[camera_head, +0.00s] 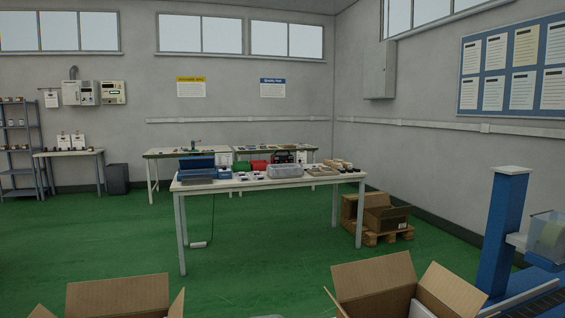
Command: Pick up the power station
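I cannot pick out the power station with certainty at this distance. A white worktable (272,183) stands in the middle of the room with many small items on it. On or just behind it are a blue bin (196,168), a green box (242,167), a red box (259,165), a clear grey tray (285,171) and a dark object (283,158). Neither of my grippers shows in the head view.
Open cardboard boxes (118,294) and (380,280) stand close at the bottom. A pallet with cartons (385,237) lies right of the table. A blue post (503,230) rises at the right. Green floor (110,235) is clear at the left.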

